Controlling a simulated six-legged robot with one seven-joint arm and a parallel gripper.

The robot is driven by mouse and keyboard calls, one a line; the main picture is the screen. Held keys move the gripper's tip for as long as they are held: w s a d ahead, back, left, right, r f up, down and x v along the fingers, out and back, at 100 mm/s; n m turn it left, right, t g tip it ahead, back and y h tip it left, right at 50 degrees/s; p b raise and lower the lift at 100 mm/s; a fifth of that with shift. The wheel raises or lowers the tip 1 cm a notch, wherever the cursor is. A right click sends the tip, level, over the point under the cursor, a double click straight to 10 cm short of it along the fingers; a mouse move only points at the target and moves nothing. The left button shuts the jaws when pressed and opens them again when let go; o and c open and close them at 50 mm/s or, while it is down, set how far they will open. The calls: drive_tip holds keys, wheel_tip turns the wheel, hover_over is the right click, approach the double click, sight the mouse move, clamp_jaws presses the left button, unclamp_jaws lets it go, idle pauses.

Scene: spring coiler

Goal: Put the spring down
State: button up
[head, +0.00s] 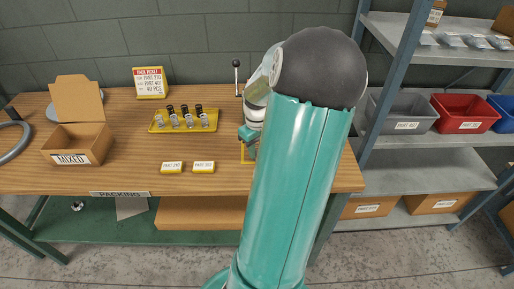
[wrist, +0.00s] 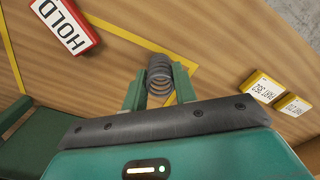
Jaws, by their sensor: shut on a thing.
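A dark coil spring (wrist: 160,72) sits between the two green fingers of my gripper (wrist: 158,84) in the wrist view. The fingers press on it from both sides, so the gripper is shut on it. The wooden bench top (wrist: 215,45) lies beyond the spring; I cannot tell whether the spring touches it. Yellow tape lines (wrist: 118,32) run on the wood near the spring. In the head view my arm hides most of the gripper and the spring; only a bit of green (head: 248,133) shows at the bench's right part.
A red and white HOLD sign (wrist: 64,27) is near the tape. Two yellow-edged part cards (head: 172,167) lie at the bench front. A yellow tray (head: 157,126) holds several small items. A cardboard MIXED box (head: 72,158) stands left. Shelves with grey (head: 405,126) and red (head: 466,126) bins are right.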

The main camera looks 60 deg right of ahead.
sight(257, 147)
drive_tip(key=shift+f, duration=0.15)
drive_tip(key=o, duration=1)
wheel_tip(257, 147, up, 12)
drive_tip(key=shift+r, duration=0.2)
drive_tip(key=shift+w, duration=0.1)
